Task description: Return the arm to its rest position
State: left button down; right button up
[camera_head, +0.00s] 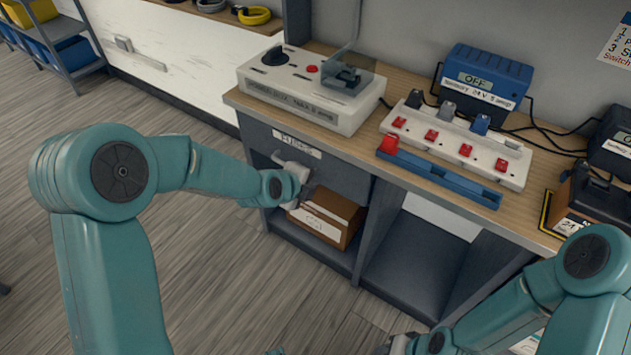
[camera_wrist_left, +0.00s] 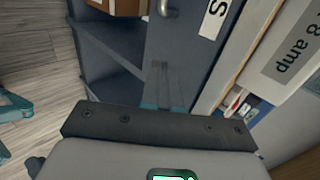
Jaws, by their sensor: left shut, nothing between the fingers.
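My left arm comes in from the left in the head view. Its gripper (camera_head: 292,176) is in front of the grey drawer (camera_head: 335,172) labelled "FUSES" at the bench's left end. In the left wrist view the fingers (camera_wrist_left: 161,78) are together with nothing between them. The drawer's handle (camera_wrist_left: 168,9) shows beyond the fingertips, apart from them. The drawer looks closed. My right arm reaches in at the lower right, in front of the bench; its gripper (camera_head: 398,345) is cut off by the bottom edge and its fingers cannot be made out.
The wooden bench top (camera_head: 400,178) carries a white tester (camera_head: 310,88), a white switch strip (camera_head: 458,143), a blue rail (camera_head: 440,173) and a blue power supply (camera_head: 485,80) reading "OFF". A cardboard box (camera_head: 328,217) sits on the shelf below. Open floor (camera_head: 200,270) lies left.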

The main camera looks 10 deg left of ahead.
pick_arm(q)
jog(key=v, duration=0.5)
jog(key=s+d+f+n+g+p, duration=0.1)
jog(key=s+f+n+g+p, duration=0.3)
jog(key=s+n, duration=0.8)
jog(key=s+d+f+n+g+p, duration=0.2)
jog(key=s+f+n+g+p, duration=0.2)
jog(key=s+f+n, duration=0.5)
jog(key=s+n+p, duration=0.2)
jog(key=s+n, duration=0.1)
jog(key=shift+s+d+f+h, duration=0.15)
jog(key=shift+s+d+h, duration=0.05)
jog(key=shift+s+h, duration=0.2)
